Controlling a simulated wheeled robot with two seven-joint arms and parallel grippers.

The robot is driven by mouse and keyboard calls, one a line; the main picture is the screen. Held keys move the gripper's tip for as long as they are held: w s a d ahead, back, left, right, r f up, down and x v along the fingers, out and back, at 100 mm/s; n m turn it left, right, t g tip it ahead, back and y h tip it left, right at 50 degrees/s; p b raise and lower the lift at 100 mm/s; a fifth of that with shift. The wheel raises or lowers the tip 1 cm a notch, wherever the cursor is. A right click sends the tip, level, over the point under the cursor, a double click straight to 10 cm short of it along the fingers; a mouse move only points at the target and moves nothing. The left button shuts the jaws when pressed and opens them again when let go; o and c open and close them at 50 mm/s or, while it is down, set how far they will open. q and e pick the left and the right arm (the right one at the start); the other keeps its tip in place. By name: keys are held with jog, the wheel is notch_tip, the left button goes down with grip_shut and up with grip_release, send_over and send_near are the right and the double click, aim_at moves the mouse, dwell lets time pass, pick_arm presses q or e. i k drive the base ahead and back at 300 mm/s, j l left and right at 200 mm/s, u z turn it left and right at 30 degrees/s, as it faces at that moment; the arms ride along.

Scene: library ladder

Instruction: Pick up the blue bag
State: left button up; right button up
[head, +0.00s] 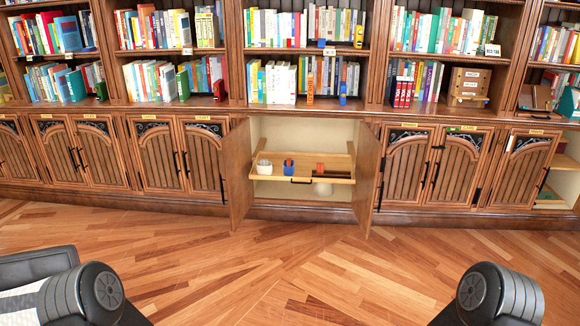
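I cannot pick out a blue bag with certainty. A small blue and red item (288,167) sits on a pull-out wooden tray (345,179) inside the open middle cabinet; it is too small to tell what it is. Another small blue thing (342,93) stands at the front of the shelf above, at the foot of the books. Neither gripper is in view. Only rounded grey and black parts of my two arms show at the bottom left and bottom right, far from the cabinet.
Both doors of the middle cabinet, left (238,172) and right (367,178), stand open toward me. A white cup (264,168) is also on the tray. A wooden box (468,84) stands on the right shelf. The wooden floor (260,270) ahead is clear.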

aim_at(288, 172)
jog(key=i+l, duration=0.15)
jog(key=i, duration=0.65)
jog(key=i+l, duration=0.2)
jog(key=i, duration=0.6)
jog(key=i+l, duration=0.15)
jog(key=i, duration=0.7)
jog(key=i+l, duration=0.15)
jog(key=i, duration=0.65)
